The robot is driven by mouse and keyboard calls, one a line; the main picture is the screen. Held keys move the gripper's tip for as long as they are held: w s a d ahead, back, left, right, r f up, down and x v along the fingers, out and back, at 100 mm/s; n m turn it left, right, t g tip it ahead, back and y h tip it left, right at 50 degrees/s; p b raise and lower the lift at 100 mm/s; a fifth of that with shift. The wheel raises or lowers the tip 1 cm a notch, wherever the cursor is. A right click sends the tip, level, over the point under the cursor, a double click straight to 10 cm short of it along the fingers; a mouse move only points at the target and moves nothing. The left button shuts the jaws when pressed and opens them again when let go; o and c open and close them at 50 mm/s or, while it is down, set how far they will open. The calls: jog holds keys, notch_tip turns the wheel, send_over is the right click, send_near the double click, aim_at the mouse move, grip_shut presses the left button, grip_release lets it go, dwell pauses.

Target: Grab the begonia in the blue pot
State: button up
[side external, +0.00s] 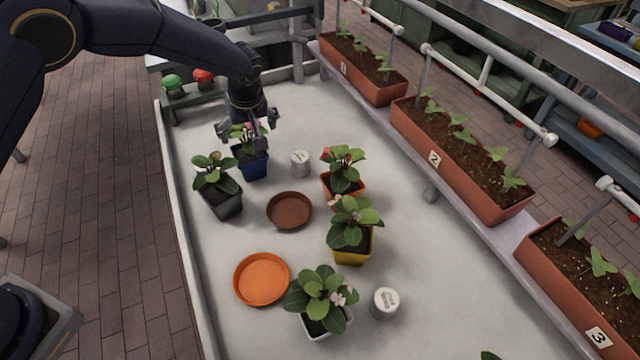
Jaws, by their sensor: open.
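The begonia in the blue pot (253,165) stands upright near the far left of the pale tray table. The fingers and hand hide part of the plant. I cannot tell whether the fingers touch the leaves. The pot itself is below the fingers and is not gripped.
A plant in a dark grey pot (226,206) stands close on the left. A white labelled cup (300,163) stands to the right. Nearby are a brown saucer (289,211), an orange saucer (262,279) and plants in orange (352,192), yellow (352,255) and white (325,327) pots.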

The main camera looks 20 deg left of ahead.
aim_at(251, 157)
jog(key=x, duration=1.6)
jog(key=shift+d+f, duration=0.15)
jog(key=shift+f, duration=0.05)
jog(key=c, duration=1.2)
jog(key=shift+r, duration=0.1)
